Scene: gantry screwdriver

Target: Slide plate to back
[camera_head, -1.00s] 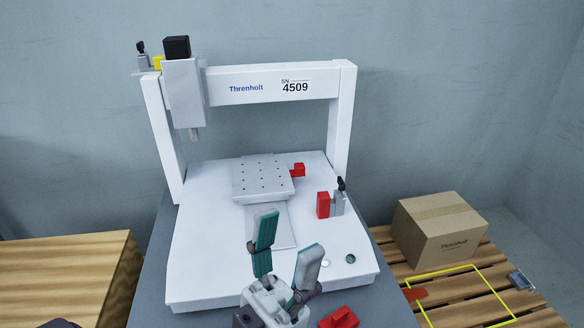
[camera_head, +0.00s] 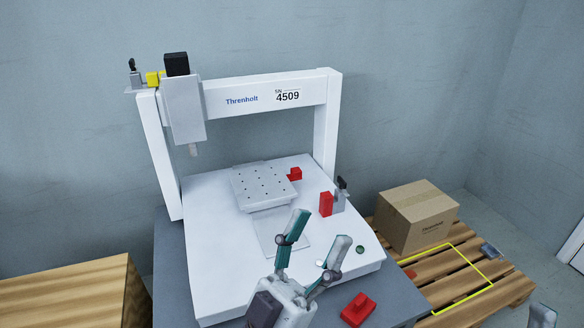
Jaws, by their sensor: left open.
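The plate (camera_head: 264,186) is a light grey square with a grid of dark holes. It sits toward the back of the white machine base (camera_head: 215,235), at the far part of a flat pale track (camera_head: 284,238). My left gripper (camera_head: 320,236) is open and empty in front of the plate, over the front of the base, with a gap between its fingertips and the plate. At the bottom right corner a small grey part (camera_head: 541,316) shows; I cannot tell whether it belongs to my right gripper.
The gantry (camera_head: 265,97) with its screwdriver head (camera_head: 187,108) spans the back. A red block (camera_head: 295,174) is beside the plate; another red block (camera_head: 326,204) and a clamp (camera_head: 342,195) stand right. A red piece (camera_head: 357,309) lies in front. A carton (camera_head: 418,216) stands on a pallet.

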